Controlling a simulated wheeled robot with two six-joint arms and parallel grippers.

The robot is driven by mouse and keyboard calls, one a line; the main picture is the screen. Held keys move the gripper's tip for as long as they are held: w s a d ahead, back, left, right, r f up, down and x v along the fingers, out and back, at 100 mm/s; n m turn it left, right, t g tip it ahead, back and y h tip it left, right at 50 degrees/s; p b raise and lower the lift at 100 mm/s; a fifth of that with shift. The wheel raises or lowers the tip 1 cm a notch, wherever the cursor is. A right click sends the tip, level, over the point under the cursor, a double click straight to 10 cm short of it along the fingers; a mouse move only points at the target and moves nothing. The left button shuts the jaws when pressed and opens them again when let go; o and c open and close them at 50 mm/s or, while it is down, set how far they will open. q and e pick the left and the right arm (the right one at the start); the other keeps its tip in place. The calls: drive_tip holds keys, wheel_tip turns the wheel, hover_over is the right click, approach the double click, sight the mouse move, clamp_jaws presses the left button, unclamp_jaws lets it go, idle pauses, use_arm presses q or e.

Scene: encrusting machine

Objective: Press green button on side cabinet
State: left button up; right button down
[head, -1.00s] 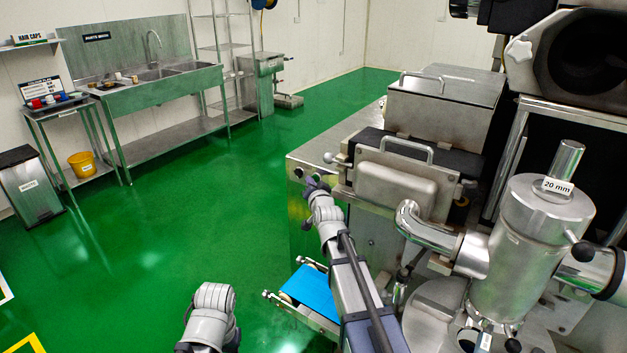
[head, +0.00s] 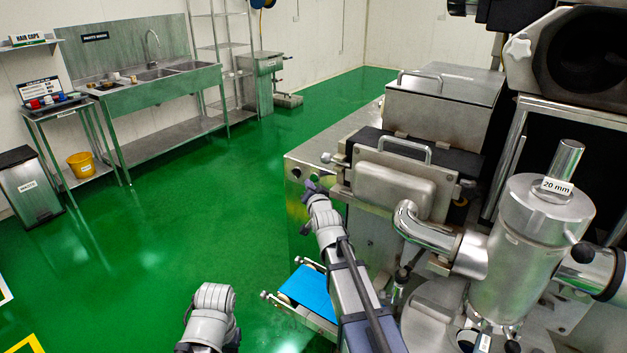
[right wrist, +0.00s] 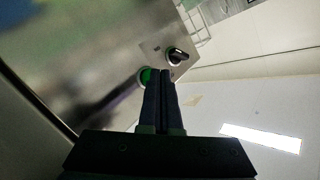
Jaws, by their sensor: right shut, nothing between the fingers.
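The side cabinet (head: 298,205) is the steel housing at the left end of the machine. In the right wrist view, the green button (right wrist: 146,76) sits on a steel panel, partly hidden behind my fingertips. My right gripper (head: 311,187) is at the cabinet's front face in the head view. In the right wrist view my right gripper (right wrist: 160,74) is shut and empty, with its tips overlapping the green button. I cannot tell whether they touch it. My left arm shows at the bottom of the head view, but its gripper does not.
A black selector knob (right wrist: 177,56) sits beside the green button. A blue conveyor belt (head: 309,291) lies below my right arm. A steel hopper cylinder (head: 535,245) stands at the right. The green floor (head: 200,215) left of the cabinet is clear.

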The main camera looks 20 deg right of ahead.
drive_tip(key=s+a, duration=0.2)
drive_tip(key=a, duration=0.1)
drive_tip(key=shift+s+a, duration=0.15)
drive_tip(key=shift+s, duration=0.25)
idle(0.5)
drive_tip(key=s+a+f+n+g+y, duration=0.1)
drive_tip(key=s+a+f+n+g, duration=0.6)
drive_tip(key=s+a+f, duration=0.5)
drive_tip(key=s+a+f+n+g, duration=0.2)
drive_tip(key=s+f+g, duration=0.1)
drive_tip(key=s, duration=0.8)
drive_tip(key=s+a+f+n+g, duration=0.3)
drive_tip(key=s+g, duration=0.3)
drive_tip(key=s, duration=0.5)
drive_tip(key=shift+n, duration=0.3)
drive_tip(key=shift+f, duration=0.1)
